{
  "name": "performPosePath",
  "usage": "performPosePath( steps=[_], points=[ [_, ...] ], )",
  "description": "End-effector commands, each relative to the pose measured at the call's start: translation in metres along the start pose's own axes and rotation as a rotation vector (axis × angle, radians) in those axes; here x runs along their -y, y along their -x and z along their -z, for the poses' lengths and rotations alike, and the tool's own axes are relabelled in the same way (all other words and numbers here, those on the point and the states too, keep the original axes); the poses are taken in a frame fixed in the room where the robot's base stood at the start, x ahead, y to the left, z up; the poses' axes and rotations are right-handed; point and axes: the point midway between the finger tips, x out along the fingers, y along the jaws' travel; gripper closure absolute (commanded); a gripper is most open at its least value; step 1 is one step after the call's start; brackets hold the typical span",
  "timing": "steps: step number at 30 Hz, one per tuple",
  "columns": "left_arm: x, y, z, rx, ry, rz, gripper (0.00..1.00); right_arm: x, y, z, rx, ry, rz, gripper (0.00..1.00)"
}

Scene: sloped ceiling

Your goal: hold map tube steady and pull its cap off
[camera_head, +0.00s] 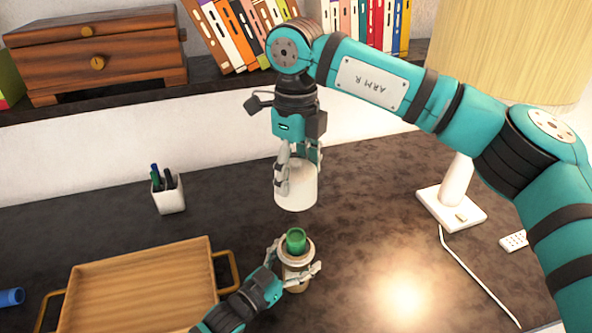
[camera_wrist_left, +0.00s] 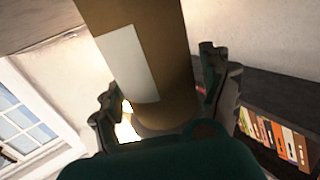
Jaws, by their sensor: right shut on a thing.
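The map tube (camera_head: 297,279) is brown and stands upright on the desk, with a green roll (camera_head: 296,240) showing in its open top. My left gripper (camera_head: 296,262) has its fingers on both sides of the tube near the top. In the left wrist view the tube (camera_wrist_left: 170,60) with a white label passes between the fingers (camera_wrist_left: 158,95); narrow gaps show beside it, so I cannot tell whether they press on it. The white cap (camera_head: 298,192) is in the air above the tube, apart from it. My right gripper (camera_head: 297,160) is shut on the cap.
A wooden tray (camera_head: 140,290) lies left of the tube. A pen cup (camera_head: 168,195) stands behind it. A lamp base (camera_head: 452,207) with a cord and a small remote (camera_head: 514,241) are at the right. A shelf with books (camera_head: 232,35) and a drawer box (camera_head: 98,55) is behind.

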Motion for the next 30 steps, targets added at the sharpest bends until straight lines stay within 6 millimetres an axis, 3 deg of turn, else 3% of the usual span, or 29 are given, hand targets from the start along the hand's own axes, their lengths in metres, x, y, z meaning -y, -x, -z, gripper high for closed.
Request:
performPosePath(
  steps=[9,13,24,30],
  points=[
    [0.000,0.001,0.000,0.000,0.000,0.000,0.12,0.000,0.000,0.000,0.000,0.000,0.000,0.49],
    [0.000,0.011,-0.001,0.002,0.001,0.001,0.12,0.000,0.000,0.000,0.000,0.000,0.000,0.49],
    [0.000,0.086,-0.002,0.005,0.001,0.000,0.12,0.000,0.000,0.000,0.000,0.000,0.000,0.49],
    [0.000,0.113,-0.001,0.003,0.000,0.000,0.12,0.000,0.000,0.000,0.000,0.000,0.000,0.49]
  ],
)
